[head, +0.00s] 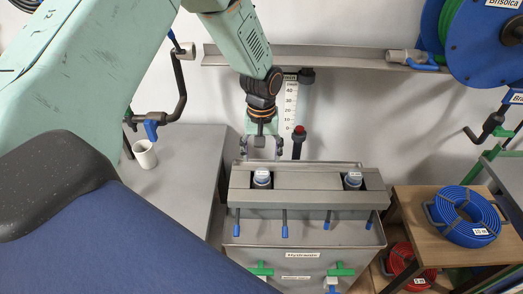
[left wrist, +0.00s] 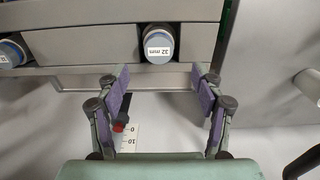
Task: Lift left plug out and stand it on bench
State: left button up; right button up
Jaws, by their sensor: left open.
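The left plug (head: 262,178), with a blue-grey body and a pale cap, sits upright in the left opening of the grey manifold (head: 308,198). In the left wrist view this plug (left wrist: 158,45) reads "32 mm". My left gripper (head: 263,152) is open and empty, behind and above the plug, on the wall side. In the left wrist view the gripper (left wrist: 162,82) has its purple-padded fingers spread wide, and the plug is beyond the tips, not between them. A second plug (head: 353,179) sits in the right opening. The grey bench (head: 188,185) is at the left. My right gripper is not in view.
A white cup (head: 145,154) stands on the bench near its back left. Blue-tipped levers (head: 284,230) hang on the manifold's front. A dark pipe with a red tip (head: 299,135) is close right of my gripper. The bench's right part is bare.

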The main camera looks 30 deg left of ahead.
aim_at(262, 173)
pick_arm(q)
jog(key=f, duration=0.5)
jog(key=shift+d, duration=0.2)
jog(key=shift+a+f, duration=0.15)
jog(key=shift+f, duration=0.7)
jog(key=shift+c, duration=0.7)
jog(key=c, duration=1.2)
jog(key=shift+r, duration=0.1)
jog(key=shift+c, duration=0.2)
jog(key=shift+r+p, duration=2.9)
jog(key=shift+r, duration=0.15)
notch_tip(262, 173, up, 3)
jog(key=p, duration=0.3)
